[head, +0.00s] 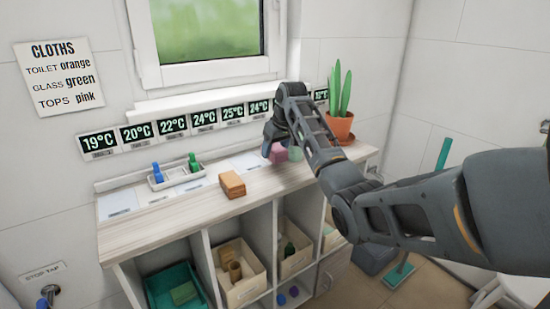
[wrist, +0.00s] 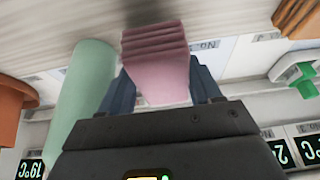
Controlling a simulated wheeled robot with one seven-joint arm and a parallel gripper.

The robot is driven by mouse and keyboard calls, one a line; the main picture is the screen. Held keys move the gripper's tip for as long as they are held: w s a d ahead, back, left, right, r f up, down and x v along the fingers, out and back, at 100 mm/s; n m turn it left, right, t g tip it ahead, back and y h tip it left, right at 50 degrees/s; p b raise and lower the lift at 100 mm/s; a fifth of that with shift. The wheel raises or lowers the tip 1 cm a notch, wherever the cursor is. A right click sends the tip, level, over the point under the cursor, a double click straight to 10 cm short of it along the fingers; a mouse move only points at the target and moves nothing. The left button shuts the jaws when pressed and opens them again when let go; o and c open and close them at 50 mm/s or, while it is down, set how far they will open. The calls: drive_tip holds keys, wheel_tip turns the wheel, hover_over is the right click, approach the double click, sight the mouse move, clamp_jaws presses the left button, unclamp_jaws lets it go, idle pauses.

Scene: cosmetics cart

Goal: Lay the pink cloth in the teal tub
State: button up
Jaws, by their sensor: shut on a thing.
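The pink cloth (head: 279,155) is a folded, layered block at the back right of the wooden counter. It also shows in the wrist view (wrist: 158,62), between my two fingers. My gripper (head: 270,147) is shut on it, and in the wrist view (wrist: 163,88) the folded end sticks out past the fingertips. The cloth is close to the counter top; I cannot tell whether it touches it.
A pale green cylinder (wrist: 80,95) stands close beside the gripper. A potted cactus (head: 340,124) is to the right. An orange-brown block (head: 232,184) and a white caddy (head: 178,178) with blue and green items are on the counter. Bins (head: 243,290) fill neighbouring cubbies.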

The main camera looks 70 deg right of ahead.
drive_tip(key=shift+f, duration=1.75)
drive_tip(key=o, duration=1)
drive_tip(key=shift+f, duration=0.15)
